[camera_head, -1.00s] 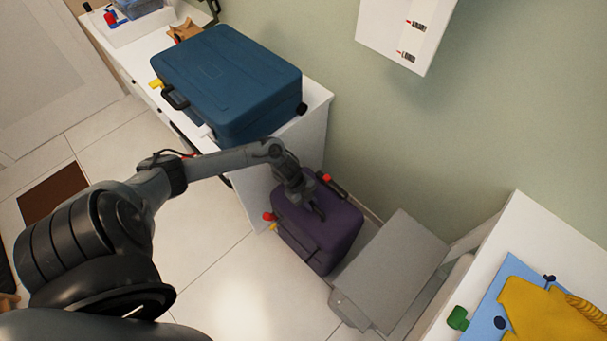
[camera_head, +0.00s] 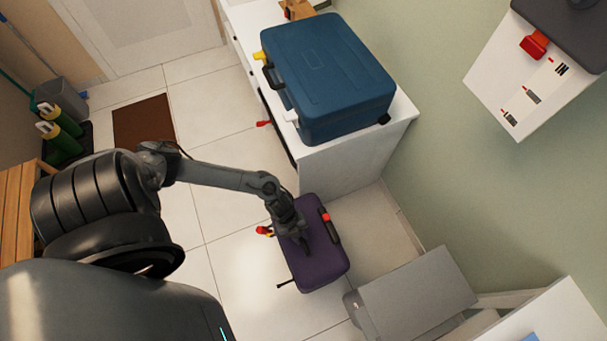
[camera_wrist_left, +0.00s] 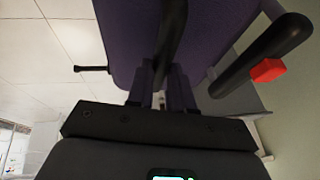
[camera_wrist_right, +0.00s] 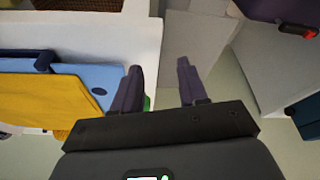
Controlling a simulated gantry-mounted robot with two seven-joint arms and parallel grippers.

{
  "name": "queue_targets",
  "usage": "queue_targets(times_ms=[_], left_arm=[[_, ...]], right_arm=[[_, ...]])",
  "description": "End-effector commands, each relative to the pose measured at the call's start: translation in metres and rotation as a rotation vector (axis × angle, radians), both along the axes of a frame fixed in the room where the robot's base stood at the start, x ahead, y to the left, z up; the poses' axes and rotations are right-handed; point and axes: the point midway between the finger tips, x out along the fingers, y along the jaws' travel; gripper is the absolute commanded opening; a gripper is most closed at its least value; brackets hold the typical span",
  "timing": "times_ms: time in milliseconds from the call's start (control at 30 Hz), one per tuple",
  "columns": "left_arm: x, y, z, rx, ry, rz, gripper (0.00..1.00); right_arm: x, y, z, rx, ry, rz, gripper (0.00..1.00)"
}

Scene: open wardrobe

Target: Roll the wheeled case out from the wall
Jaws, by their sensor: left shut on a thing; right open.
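The wheeled case (camera_head: 322,262) is purple and stands on the tiled floor between the white cabinet and a grey box. It has a black handle with a red part (camera_head: 328,222) on its wall side. My left gripper (camera_head: 303,240) reaches down onto the case and is shut on a dark handle (camera_wrist_left: 172,40), seen between its fingers in the left wrist view. The case (camera_wrist_left: 215,35) fills the upper part of that view. My right gripper (camera_wrist_right: 160,85) is open and empty in the right wrist view, and is not in the head view.
A blue suitcase (camera_head: 330,75) lies on the white cabinet (camera_head: 365,150) at the wall. A grey box (camera_head: 415,295) stands right of the case. Open tiled floor (camera_head: 220,220) lies left of it. Blue and yellow items (camera_wrist_right: 60,95) lie near my right gripper.

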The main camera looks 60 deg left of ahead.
Motion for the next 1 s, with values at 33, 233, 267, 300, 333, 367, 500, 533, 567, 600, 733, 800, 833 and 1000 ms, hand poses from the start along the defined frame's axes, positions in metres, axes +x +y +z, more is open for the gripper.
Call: queue_targets(times_ms=[33, 233, 267, 300, 333, 367, 500, 533, 567, 600, 733, 800, 833, 1000], left_arm=[[-0.0019, -0.0006, 0.0003, 0.002, 0.001, -0.003, 0.0], [-0.0057, -0.0026, -0.0006, 0.003, 0.001, -0.014, 0.0], [-0.0059, -0.0026, -0.0007, 0.003, 0.001, -0.014, 0.0], [-0.006, -0.0026, -0.0008, 0.003, 0.002, -0.015, 0.0], [-0.0061, -0.0026, -0.0008, 0.003, 0.002, -0.015, 0.0], [-0.0062, -0.0026, -0.0008, 0.003, 0.002, -0.015, 0.0], [-0.0067, -0.0026, -0.0008, 0.003, 0.004, -0.016, 0.22], [-0.0067, -0.0026, -0.0008, 0.003, 0.004, -0.016, 0.27], [-0.0067, -0.0026, -0.0008, 0.002, 0.003, -0.015, 0.32], [-0.0065, -0.0026, -0.0007, 0.002, 0.003, -0.015, 0.38], [-0.0058, -0.0026, -0.0005, 0.002, 0.002, -0.014, 0.46], [-0.0054, -0.0026, -0.0005, 0.002, 0.002, -0.014, 0.46], [-0.0053, -0.0026, -0.0004, 0.002, 0.001, -0.013, 0.46], [-0.0053, -0.0015, 0.002, 0.003, 0.001, -0.013, 0.46]], right_arm=[[-0.0001, 0.0, 0.0012, 0.0, 0.001, 0.0, 0.43], [-0.0003, 0.0, 0.0015, 0.0, 0.001, 0.0, 0.43], [-0.0003, 0.0, 0.0015, 0.0, 0.001, 0.0, 0.43], [-0.0003, 0.0, 0.0014, 0.0, 0.001, 0.0, 0.43], [-0.0003, 0.0, 0.0014, 0.0, 0.001, 0.0, 0.43], [-0.0003, 0.0, 0.0014, 0.0, 0.001, 0.0, 0.43], [-0.0004, 0.0, 0.0015, 0.0, 0.002, 0.0, 0.43], [-0.0003, 0.0, 0.0014, 0.0, 0.002, 0.0, 0.43], [-0.0004, -0.0001, 0.0015, 0.0, 0.002, 0.0, 0.43], [-0.0003, 0.0, 0.0014, 0.0, 0.002, 0.0, 0.43], [-0.0006, -0.0001, 0.0012, 0.0, 0.002, 0.0, 0.43], [-0.0006, -0.0001, 0.0011, 0.0, 0.002, 0.0, 0.43], [-0.0006, -0.0001, 0.0011, 0.0, 0.003, 0.0, 0.43], [-0.0007, -0.0007, 0.0021, -0.003, 0.003, 0.001, 0.43]])
